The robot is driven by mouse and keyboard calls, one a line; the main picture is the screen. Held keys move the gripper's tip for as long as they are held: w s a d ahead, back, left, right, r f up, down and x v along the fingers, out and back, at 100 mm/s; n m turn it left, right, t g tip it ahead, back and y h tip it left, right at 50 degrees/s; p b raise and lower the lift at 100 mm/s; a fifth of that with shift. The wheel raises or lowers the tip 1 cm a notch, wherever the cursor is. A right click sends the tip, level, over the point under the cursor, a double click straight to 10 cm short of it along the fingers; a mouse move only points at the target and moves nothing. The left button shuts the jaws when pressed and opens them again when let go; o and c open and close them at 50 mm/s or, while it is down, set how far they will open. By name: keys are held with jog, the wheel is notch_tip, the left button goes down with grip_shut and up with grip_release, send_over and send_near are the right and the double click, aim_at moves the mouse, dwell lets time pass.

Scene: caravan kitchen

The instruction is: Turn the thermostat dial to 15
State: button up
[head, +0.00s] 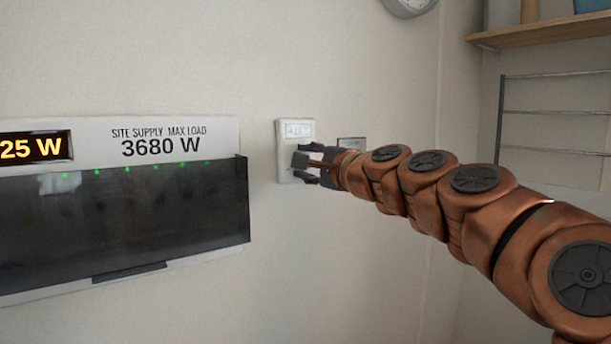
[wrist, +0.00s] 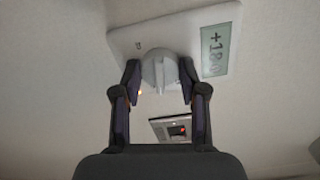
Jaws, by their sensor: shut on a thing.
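The thermostat (head: 283,150) is a white unit on the wall, right of the power panel. In the wrist view the thermostat (wrist: 128,40) shows a round white dial (wrist: 160,68) with a raised grip ridge. Its display (wrist: 215,48) appears rotated and reads about +18; the last digit is unclear. My gripper (head: 304,167) is at the thermostat's lower part. In the wrist view my gripper (wrist: 160,80) has one finger on each side of the dial and is shut on it. The fingers hide the dial in the head view.
A supply panel (head: 180,140) reading 3680 W, with a dark cover (head: 120,225), is on the wall to the left. A shelf (head: 545,32) and rail (head: 555,112) are at the right.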

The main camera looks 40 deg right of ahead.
jog(key=shift+n+b, duration=3.45)
jog(key=shift+n, duration=0.65)
jog(key=o, duration=1.2)
jog(key=shift+c, duration=0.2)
jog(key=s, duration=0.7)
jog(key=shift+s+a, duration=0.2)
jog(key=shift+s, duration=0.05)
